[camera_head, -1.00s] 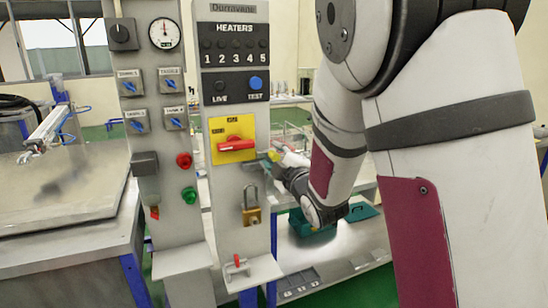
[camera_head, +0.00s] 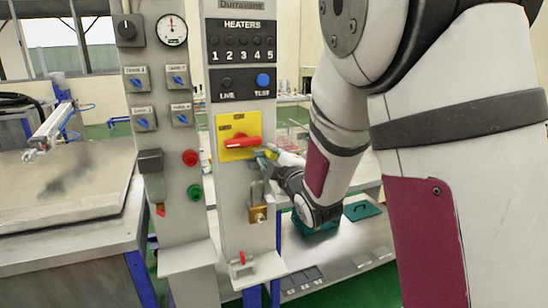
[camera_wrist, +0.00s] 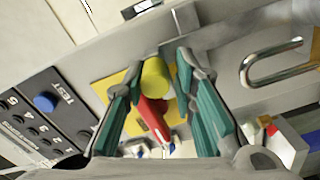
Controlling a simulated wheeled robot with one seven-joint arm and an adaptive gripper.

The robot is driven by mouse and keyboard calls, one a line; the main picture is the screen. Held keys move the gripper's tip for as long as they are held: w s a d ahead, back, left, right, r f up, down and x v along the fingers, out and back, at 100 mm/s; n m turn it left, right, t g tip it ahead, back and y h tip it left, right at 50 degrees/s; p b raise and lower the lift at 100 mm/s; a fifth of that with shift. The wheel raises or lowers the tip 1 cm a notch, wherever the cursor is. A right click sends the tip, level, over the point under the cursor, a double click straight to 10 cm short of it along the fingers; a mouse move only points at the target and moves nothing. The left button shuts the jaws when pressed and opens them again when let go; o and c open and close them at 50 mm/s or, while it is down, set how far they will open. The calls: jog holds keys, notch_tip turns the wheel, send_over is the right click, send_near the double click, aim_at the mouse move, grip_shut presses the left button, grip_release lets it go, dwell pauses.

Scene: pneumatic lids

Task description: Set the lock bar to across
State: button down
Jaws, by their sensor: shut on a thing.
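My gripper (camera_head: 272,158) reaches the right edge of the heater panel, beside the yellow plate (camera_head: 226,153) with the red handle (camera_head: 241,142). In the wrist view my gripper (camera_wrist: 164,66) has its two green-padded fingers closed around a yellow round knob (camera_wrist: 155,78). The red handle (camera_wrist: 154,118) shows behind the knob. In the head view the handle lies nearly level, its right end slightly raised.
A brass padlock (camera_head: 258,214) hangs on the panel below my gripper; its shackle (camera_wrist: 272,62) shows in the wrist view. A blue test button (camera_head: 263,80) is above. A small red toggle (camera_head: 242,257) stands on the ledge below. A left panel holds several knobs and buttons.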

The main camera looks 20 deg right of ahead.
jog(key=shift+w+d+r, duration=0.1)
jog(key=shift+d+r, duration=0.05)
jog(key=shift+r, duration=0.3)
jog(key=c, duration=1.5)
grip_release()
jog(key=shift+o, duration=0.2)
jog(key=shift+s+f, duration=0.2)
jog(key=s, duration=0.7)
jog(key=shift+d, duration=0.3)
jog(key=shift+s, duration=0.1)
